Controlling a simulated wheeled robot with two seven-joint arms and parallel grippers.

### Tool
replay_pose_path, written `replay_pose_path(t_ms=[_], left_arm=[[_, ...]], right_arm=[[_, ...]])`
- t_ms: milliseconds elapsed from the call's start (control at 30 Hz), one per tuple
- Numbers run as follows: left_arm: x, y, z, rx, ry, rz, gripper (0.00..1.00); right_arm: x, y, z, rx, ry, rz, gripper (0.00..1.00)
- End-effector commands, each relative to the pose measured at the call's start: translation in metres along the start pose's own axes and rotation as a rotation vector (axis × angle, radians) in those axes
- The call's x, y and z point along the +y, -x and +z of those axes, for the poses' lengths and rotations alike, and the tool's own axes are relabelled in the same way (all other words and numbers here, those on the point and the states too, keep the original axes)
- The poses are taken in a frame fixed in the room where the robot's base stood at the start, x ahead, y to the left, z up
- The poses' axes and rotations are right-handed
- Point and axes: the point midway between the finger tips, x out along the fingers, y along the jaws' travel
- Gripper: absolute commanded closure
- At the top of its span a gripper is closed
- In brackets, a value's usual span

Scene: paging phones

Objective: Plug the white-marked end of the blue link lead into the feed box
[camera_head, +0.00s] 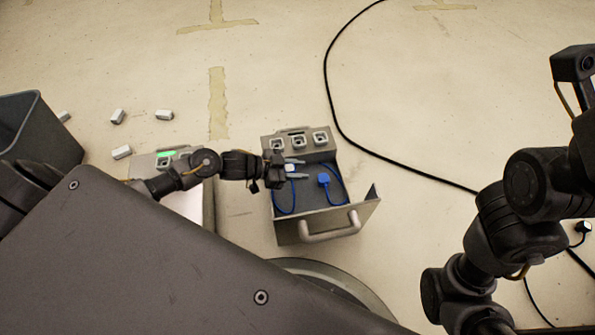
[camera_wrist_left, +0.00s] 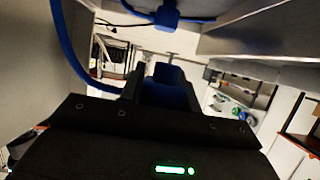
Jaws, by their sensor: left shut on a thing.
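The blue link lead (camera_head: 287,211) lies looped in an open grey tray with a handle. My left gripper (camera_head: 299,169) reaches into the tray from the left, shut on one blue plug of the lead (camera_wrist_left: 168,90). I cannot make out a white mark on this plug. The lead's other blue plug (camera_head: 323,179) is free, to the right of the gripper; a blue plug also shows at the top of the left wrist view (camera_wrist_left: 167,14). A grey box with a green-lit socket (camera_head: 166,159) stands to the left, partly hidden by my left arm. My right gripper is out of view.
The tray (camera_head: 352,221) has several sockets along its back ledge (camera_head: 299,141) and a handle in front. A black cable (camera_head: 335,125) runs across the floor to the right. Several small white blocks (camera_head: 164,115) and a grey bin (camera_head: 45,125) are at the left.

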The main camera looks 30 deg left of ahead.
Motion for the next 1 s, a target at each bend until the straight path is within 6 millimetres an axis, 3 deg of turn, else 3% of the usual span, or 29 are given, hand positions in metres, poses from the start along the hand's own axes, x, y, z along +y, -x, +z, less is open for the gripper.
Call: replay_pose_path(t_ms=[267,700,1000], left_arm=[[0.000,0.005,-0.011,-0.001,0.001,0.000,0.91],[0.000,0.022,-0.053,0.000,0.000,0.001,0.91],[0.000,0.022,-0.054,0.000,0.001,0.000,0.91]], right_arm=[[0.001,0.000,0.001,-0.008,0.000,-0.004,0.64],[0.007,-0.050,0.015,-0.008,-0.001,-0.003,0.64],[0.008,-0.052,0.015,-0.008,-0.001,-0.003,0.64]])
